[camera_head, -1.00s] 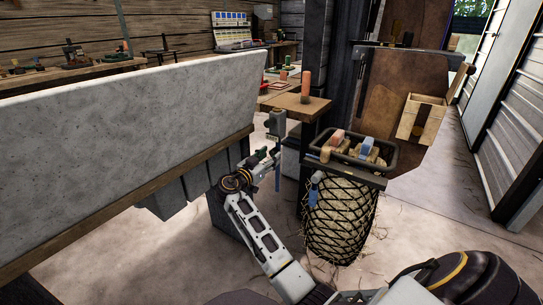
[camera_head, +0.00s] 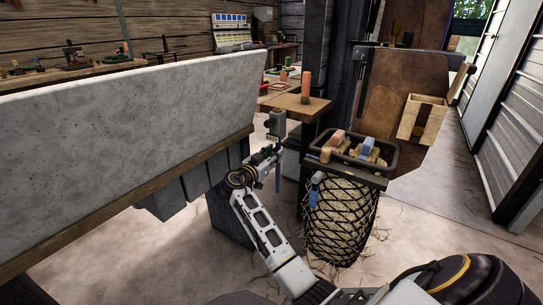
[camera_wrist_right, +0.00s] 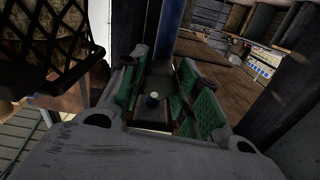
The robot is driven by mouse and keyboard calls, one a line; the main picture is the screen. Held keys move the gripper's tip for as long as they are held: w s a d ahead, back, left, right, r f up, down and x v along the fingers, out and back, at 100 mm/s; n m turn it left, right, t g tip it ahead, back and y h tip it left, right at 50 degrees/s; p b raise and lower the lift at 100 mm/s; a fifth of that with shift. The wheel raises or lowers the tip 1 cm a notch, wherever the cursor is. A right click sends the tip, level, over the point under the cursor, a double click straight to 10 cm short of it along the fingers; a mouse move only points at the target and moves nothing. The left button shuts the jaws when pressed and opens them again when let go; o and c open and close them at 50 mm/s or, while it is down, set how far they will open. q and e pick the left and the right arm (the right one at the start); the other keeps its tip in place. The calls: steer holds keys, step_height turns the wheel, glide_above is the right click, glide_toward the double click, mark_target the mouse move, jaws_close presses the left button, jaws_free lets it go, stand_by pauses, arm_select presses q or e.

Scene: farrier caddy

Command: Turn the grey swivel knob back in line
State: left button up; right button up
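My right gripper (camera_head: 265,156) is beside the post, just below a small grey upright fitting (camera_head: 276,122) that looks like the swivel knob. A blue strip (camera_head: 278,178) hangs below the fingers. In the right wrist view, the gripper's green-padded fingers (camera_wrist_right: 163,95) stand apart. A small pale round tip (camera_wrist_right: 152,99) shows in the gap between them, and a blue upright piece (camera_wrist_right: 170,25) rises beyond. I cannot tell whether the pads touch anything, nor how far the knob is turned. My left gripper is not in view.
A dark tray (camera_head: 391,163) with brushes sits right of the gripper, above a hay net (camera_head: 340,220). A blue-handled item (camera_head: 315,188) hangs at the net's left. A large grey slab (camera_head: 120,135) stands close on the left. A wooden shelf (camera_head: 285,103) lies behind.

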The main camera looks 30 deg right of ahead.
jaws_close()
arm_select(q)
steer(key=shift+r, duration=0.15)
arm_select(e)
steer(key=shift+r+n+p, duration=0.1)
steer(key=shift+n+p, duration=0.5)
steer(key=shift+p, duration=0.1)
steer(key=shift+n+p, duration=1)
steer(key=shift+p, duration=0.15)
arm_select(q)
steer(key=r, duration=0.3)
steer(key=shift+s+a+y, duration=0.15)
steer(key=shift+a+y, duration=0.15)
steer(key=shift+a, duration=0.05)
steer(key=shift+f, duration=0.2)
